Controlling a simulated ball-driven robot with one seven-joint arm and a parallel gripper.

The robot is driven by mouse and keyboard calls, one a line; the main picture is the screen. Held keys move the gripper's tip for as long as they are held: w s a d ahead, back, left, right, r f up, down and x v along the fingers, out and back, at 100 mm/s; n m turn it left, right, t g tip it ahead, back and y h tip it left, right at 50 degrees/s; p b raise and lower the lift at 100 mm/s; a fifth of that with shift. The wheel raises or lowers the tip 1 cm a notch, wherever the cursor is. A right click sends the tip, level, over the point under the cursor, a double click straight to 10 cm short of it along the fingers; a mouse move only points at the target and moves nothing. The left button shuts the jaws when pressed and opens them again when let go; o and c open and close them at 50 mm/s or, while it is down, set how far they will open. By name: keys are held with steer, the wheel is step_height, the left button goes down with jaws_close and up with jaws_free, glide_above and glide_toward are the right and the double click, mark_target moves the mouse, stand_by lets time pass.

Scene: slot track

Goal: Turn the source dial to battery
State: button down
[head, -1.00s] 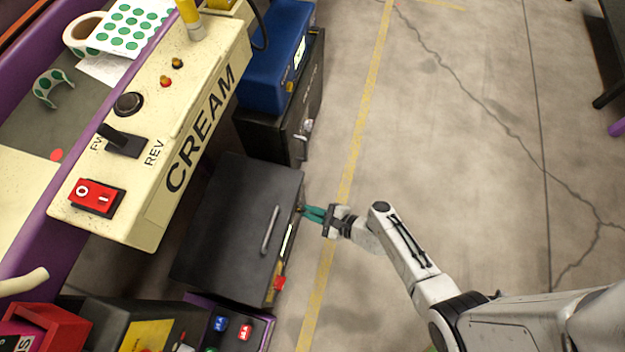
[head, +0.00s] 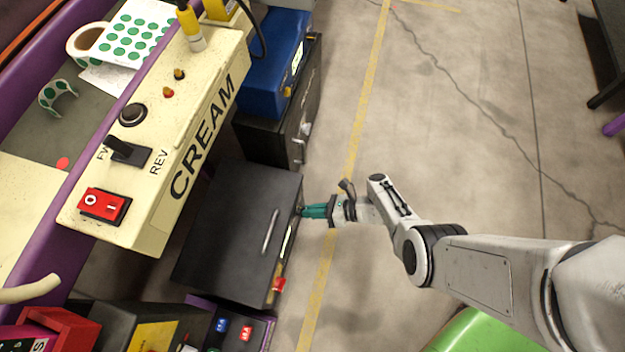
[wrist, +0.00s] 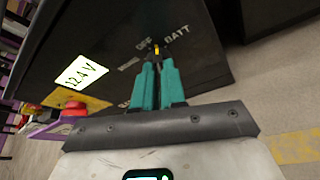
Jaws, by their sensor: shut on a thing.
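The source dial (wrist: 157,50) is on the front of a black box (head: 225,225), which stands low beside the cream console. In the wrist view only its dark tip with a yellow mark shows; my fingers hide the rest. The yellow mark is between the printed words OFF (wrist: 144,44) and BATT (wrist: 177,33); I cannot tell exactly where it points. The word MAINS is to the left. My gripper (wrist: 156,66) has teal fingers closed around the dial. In the head view my gripper (head: 304,211) reaches the box's front from the right.
A lit display reading 12.4 V (wrist: 81,71) and a red button (wrist: 74,109) on yellow are left of the dial. The cream console (head: 160,150) overhangs the box's left side. A blue unit (head: 272,55) on a black cabinet stands behind. The floor (head: 460,130) to the right is clear.

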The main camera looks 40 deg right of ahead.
steer(key=shift+w+d+f+m+g+y+b, duration=0.15)
steer(key=shift+w+m+g+y+b, duration=0.1)
steer(key=shift+m+y+b, duration=0.55)
steer(key=shift+w+a+f+m+g+y+b, duration=0.2)
steer(key=shift+m+y+b, duration=0.3)
steer(key=shift+m+b, duration=0.6)
steer(key=shift+w+d+r+m+b, duration=0.1)
steer(key=shift+d+m+b, duration=0.15)
steer(key=shift+m, duration=0.35)
steer(key=c, duration=1.2)
jaws_free()
steer(key=shift+d, duration=0.1)
steer(key=v, duration=1.1)
steer(key=shift+s+f+p, duration=0.2)
steer(key=shift+f+p, duration=0.05)
steer(key=shift+p, duration=0.2)
